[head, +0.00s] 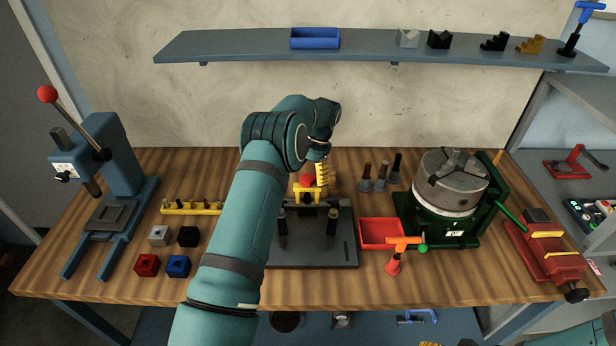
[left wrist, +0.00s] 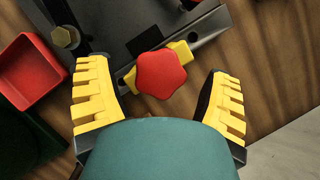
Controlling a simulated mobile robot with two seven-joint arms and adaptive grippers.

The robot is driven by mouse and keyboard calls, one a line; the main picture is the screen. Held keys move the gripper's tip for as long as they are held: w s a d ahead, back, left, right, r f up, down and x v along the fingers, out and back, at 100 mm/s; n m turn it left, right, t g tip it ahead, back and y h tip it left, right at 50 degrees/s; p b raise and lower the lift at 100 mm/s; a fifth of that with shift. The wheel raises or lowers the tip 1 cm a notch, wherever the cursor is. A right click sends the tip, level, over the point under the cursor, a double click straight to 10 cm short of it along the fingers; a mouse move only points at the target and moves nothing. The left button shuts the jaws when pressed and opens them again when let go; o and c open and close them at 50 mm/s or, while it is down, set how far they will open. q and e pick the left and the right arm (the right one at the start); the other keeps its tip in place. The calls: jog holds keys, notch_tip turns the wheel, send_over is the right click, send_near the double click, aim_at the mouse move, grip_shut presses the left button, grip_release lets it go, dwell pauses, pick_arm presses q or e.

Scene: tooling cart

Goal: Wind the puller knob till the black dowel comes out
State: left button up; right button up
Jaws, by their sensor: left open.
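The red star-shaped puller knob (left wrist: 161,73) sits on a yellow puller bridge (left wrist: 124,80) over the dark fixture plate (head: 345,250). In the head view the knob (head: 307,180) shows just left of a yellow finger. My left gripper (left wrist: 155,82) is open. Its yellow fingers stand on either side of the knob, with a gap on each side. In the head view the left gripper (head: 321,174) points down at the knob and is partly hidden by my arm. I cannot make out the black dowel under the bridge. My right gripper is not in view.
A red tray (head: 382,246) lies right of the plate, with an orange tool (head: 394,262) close by. A green-based chuck (head: 449,190) stands farther right. Several dark-tipped pins (head: 381,178) stand behind the tray. A blue press (head: 115,165) and small coloured blocks (head: 178,265) are left.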

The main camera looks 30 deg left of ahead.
pick_arm(q)
jog(key=v, duration=0.7)
jog(key=shift+w+r, duration=0.1)
jog(key=shift+d, duration=0.15)
dwell(0.4)
